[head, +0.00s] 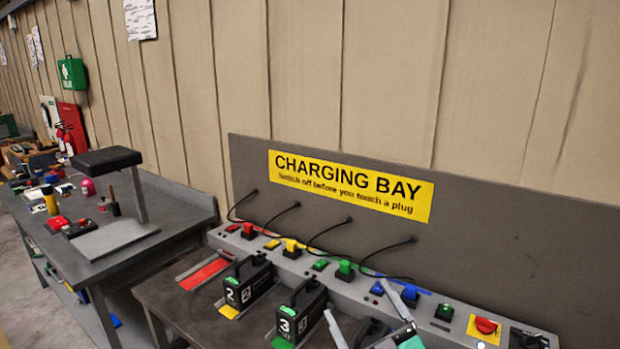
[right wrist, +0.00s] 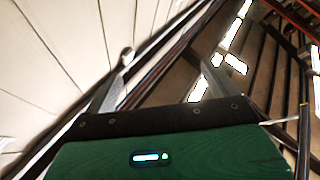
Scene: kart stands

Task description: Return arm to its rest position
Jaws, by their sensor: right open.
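My right gripper (head: 357,298) shows at the bottom of the head view, its two light grey fingers spread apart over the front part of the charging bay. Part of its green body shows at the lower edge. In the right wrist view my right gripper (right wrist: 167,65) is open, with nothing held between its fingers. My left gripper is in neither view.
Black battery packs marked 2 (head: 246,287) and 3 (head: 298,315) stand left of my right gripper. Behind them runs a grey charging rail (head: 330,281) with coloured switches and black cables. A cluttered workbench (head: 160,215) stands at the left.

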